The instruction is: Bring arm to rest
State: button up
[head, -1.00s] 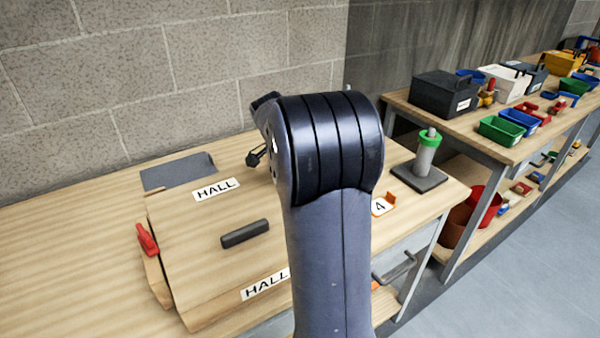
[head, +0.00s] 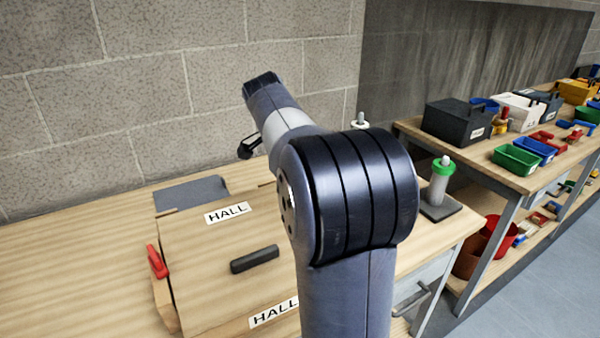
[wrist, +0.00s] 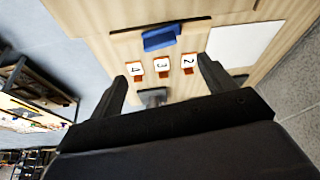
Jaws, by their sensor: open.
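My gripper (wrist: 160,85) shows in the wrist view with its two dark fingers spread wide apart and nothing between them. Beyond the fingers lies a wooden bench top (wrist: 95,22) with number cards 4 (wrist: 135,69), 3 (wrist: 162,65) and 2 (wrist: 188,60) on orange holders. In the head view my arm is raised over the bench and bends away toward the wall. The gripper is mostly hidden behind my arm there.
A wooden box marked HALL (head: 215,245) with a dark handle stands on the bench. A red clamp (head: 157,262) is at its left. A grey post with a green ring (head: 440,180) stands right. A second bench holds a black toolbox (head: 457,122) and coloured bins.

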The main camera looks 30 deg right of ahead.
jog(key=shift+f, duration=0.1)
jog(key=x, duration=1)
jog(key=shift+d+f+p, duration=0.25)
jog(key=shift+f+p, duration=0.05)
